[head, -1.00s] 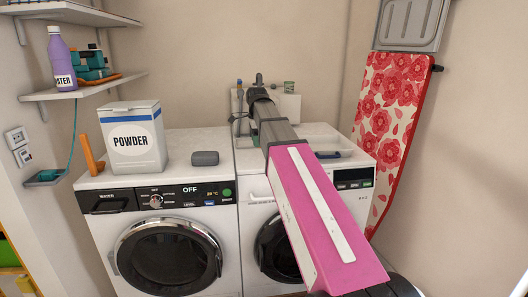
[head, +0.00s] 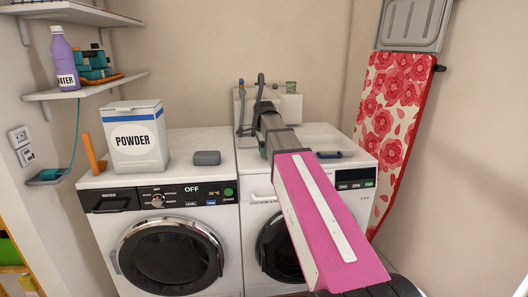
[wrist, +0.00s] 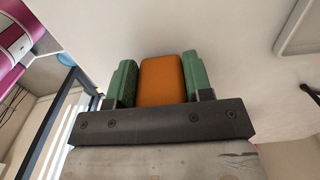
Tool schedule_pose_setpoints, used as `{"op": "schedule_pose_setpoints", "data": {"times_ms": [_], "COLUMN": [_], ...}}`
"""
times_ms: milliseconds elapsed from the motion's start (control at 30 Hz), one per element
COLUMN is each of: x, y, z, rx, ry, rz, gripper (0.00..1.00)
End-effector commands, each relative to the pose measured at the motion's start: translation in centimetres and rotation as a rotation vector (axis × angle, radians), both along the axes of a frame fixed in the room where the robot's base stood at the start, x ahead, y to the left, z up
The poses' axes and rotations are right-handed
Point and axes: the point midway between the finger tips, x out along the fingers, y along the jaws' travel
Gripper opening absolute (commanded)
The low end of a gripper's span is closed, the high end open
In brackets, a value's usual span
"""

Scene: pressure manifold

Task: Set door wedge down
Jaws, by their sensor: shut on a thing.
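The door wedge (wrist: 162,80) is an orange block in the wrist view. My gripper (wrist: 163,82) is shut on it, with one green finger pressed to each side. In the head view my arm reaches over the right-hand machine and hides the wedge and most of the gripper. I cannot tell from these views how far the wedge is from any surface.
A white washing machine (head: 125,240) stands at left, with a powder box (head: 135,152) and a grey rounded object (head: 207,158) on top. A second white machine (head: 256,206) is under my arm. Wall pipes (head: 240,113) rise behind it. An ironing board (head: 391,120) leans at right.

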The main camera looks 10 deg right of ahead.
Motion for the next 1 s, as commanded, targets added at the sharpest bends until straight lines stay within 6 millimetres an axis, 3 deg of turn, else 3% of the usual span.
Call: {"op": "schedule_pose_setpoints", "data": {"times_ms": [33,67,133,567,1000], "x": [0.0,0.0,0.0,0.0,0.1], "y": [0.0,0.0,0.0,0.0,0.0], "z": [-0.2,-0.2,-0.2,0.7,7.8], "rx": [0.0,0.0,0.0,0.0,0.0], "ry": [0.0,0.0,0.0,0.0,-0.002], "rz": [0.0,0.0,0.0,0.0,0.0], "gripper": [0.22,0.5,0.72,0.72,0.72]}}
